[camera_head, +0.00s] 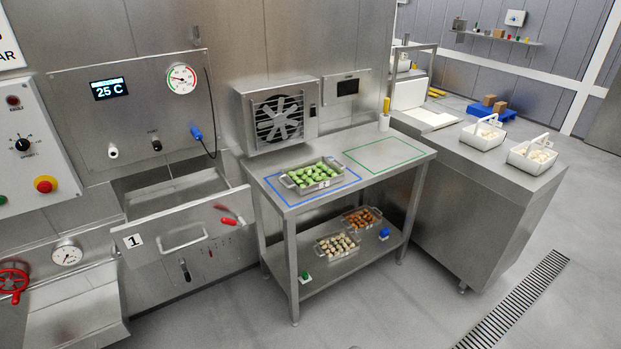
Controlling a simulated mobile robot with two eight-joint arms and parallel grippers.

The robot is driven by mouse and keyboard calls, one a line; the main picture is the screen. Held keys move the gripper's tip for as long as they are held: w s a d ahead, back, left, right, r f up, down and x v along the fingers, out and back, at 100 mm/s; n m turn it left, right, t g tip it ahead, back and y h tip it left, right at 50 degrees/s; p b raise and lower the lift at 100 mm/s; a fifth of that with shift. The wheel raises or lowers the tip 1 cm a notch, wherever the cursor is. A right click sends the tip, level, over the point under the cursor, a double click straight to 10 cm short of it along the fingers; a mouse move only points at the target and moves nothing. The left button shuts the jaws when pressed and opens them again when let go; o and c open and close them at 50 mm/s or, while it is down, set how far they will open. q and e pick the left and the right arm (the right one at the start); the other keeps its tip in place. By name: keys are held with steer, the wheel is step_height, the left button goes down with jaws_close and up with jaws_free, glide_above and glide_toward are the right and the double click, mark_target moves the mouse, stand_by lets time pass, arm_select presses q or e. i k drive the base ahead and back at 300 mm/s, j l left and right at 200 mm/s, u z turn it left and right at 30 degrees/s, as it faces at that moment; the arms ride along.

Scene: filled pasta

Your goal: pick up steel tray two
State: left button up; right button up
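A steel tray (306,188) with green filled pasta sits on the steel table (335,164), inside the blue outline. A small label on its front is too small to read surely. On the lower shelf (315,283) stand two more steel trays. The nearer one (341,257) holds pale, mixed-coloured pasta. The farther one (368,228) holds orange-brown pasta. I cannot make out numbers on these, so I cannot tell which is tray two. Neither of my grippers is in view.
The green outline (385,152) on the table is empty. A green block (305,277) and a blue block (384,233) lie on the shelf. A fan unit (277,116) stands behind the table. A counter (500,190) with two white baskets stands at right. The floor in front is clear.

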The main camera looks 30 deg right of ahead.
mark_target(305, 177)
steer(key=i+l, duration=0.15)
steer(key=l, duration=0.35)
steer(key=i+l, duration=0.2)
steer(key=l, duration=0.25)
steer(key=i+l, duration=0.15)
steer(key=l, duration=0.35)
steer(key=i+l, duration=0.15)
steer(key=l, duration=0.3)
steer(key=i+l, duration=0.15)
steer(key=l, duration=0.35)
steer(key=i+l, duration=0.2)
steer(key=l, duration=0.25)
steer(key=i+l, duration=0.15)
steer(key=l, duration=0.35)
steer(key=i+l, duration=0.15)
steer(key=l, duration=0.3)
steer(key=i, duration=0.25)
steer(key=j+u, duration=0.05)
